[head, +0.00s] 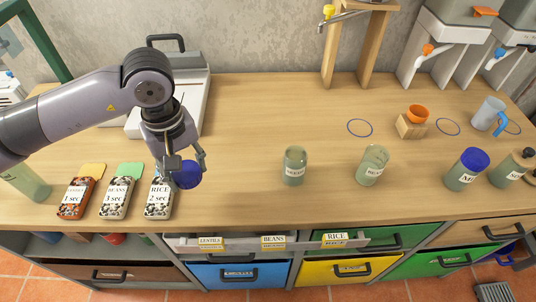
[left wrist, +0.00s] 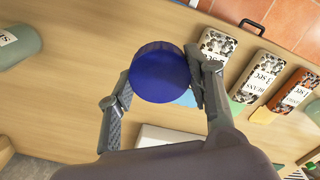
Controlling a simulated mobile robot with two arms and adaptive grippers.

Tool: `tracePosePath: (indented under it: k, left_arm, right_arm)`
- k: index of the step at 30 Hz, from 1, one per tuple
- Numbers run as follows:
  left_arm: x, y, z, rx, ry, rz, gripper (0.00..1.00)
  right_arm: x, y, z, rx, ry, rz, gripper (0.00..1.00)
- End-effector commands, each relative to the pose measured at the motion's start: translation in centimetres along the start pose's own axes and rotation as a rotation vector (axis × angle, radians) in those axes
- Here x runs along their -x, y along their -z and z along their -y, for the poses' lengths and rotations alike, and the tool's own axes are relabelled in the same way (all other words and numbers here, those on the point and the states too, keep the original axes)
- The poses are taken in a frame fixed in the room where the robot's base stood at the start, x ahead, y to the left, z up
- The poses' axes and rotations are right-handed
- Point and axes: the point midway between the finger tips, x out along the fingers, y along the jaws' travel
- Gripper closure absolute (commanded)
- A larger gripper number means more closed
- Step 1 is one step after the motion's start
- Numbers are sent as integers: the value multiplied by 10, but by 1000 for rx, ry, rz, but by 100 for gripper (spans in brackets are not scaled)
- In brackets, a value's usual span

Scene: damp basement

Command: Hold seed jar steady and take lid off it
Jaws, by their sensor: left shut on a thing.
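My left gripper (head: 187,166) is shut on a round blue lid (head: 188,176), near the rice box at the left of the bench. The left wrist view shows the lid (left wrist: 160,73) between its two fingers (left wrist: 158,92). A greenish glass jar (head: 294,167) stands upright mid-bench, without a blue lid on top. Its label is too small to read surely; I take it for the seed jar. A jar (left wrist: 18,42) whose label starts with S shows at the left edge of the left wrist view. My right gripper is not in view.
Another greenish jar (head: 371,166) and a blue-lidded jar (head: 466,170) stand to the right. The bench between lid and middle jar is clear.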

Motion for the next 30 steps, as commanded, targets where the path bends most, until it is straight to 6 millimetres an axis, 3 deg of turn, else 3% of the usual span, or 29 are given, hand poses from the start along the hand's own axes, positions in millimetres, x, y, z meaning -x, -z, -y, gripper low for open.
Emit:
tracePosePath:
  k: [5,9,19,26,30]
  left_arm:
    - [19,7,-29,244,-3,2,86]
    - [41,10,-61,534,-3,6,86]
    - [82,3,-118,1182,3,9,86]
    - [90,-2,-133,1379,8,8,86]
    - [72,-3,-133,1402,13,8,86]
  right_arm:
    - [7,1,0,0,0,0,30]
    - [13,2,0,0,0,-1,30]
    - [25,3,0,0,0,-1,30]
    - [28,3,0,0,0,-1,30]
    - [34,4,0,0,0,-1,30]
